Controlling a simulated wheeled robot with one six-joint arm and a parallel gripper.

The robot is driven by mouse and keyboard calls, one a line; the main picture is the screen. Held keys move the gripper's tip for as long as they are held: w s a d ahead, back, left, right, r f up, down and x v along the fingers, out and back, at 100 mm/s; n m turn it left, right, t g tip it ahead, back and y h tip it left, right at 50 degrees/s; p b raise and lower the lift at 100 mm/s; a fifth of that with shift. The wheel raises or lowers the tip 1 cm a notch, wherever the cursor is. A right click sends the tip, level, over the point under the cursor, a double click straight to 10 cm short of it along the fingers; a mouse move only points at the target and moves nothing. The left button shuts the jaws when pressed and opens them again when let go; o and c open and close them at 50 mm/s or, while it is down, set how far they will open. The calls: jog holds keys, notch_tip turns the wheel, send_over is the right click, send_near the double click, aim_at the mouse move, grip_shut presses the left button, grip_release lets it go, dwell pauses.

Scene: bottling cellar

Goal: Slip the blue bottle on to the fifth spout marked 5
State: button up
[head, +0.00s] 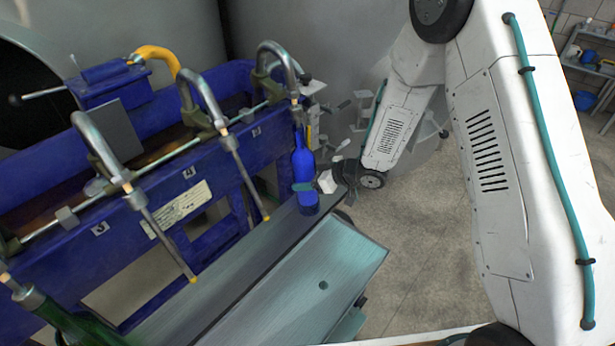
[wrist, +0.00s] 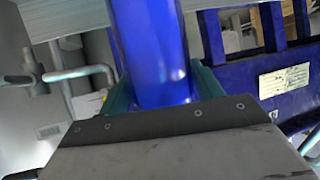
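The blue bottle (head: 304,163) stands upright at the far right end of the blue filler (head: 222,157). Its neck reaches up to the rightmost curved spout (head: 276,47). That spout's lower tube does not show; I cannot tell whether it is inside the neck or behind it. I cannot read a 5 there. My gripper (head: 312,187) has its teal fingers around the bottle's lower body. In the wrist view the bottle (wrist: 150,45) sits between both fingers, which look pressed to its sides. Whether its base touches the shelf is unclear.
Other spouts hang to the left, with bare tubes (head: 247,180) and (head: 170,247) slanting down. A green bottle (head: 75,325) is at the lower left spout. The grey shelf (head: 235,275) runs below the spouts. Open floor (head: 430,230) lies to the right.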

jog(key=o, duration=0.4)
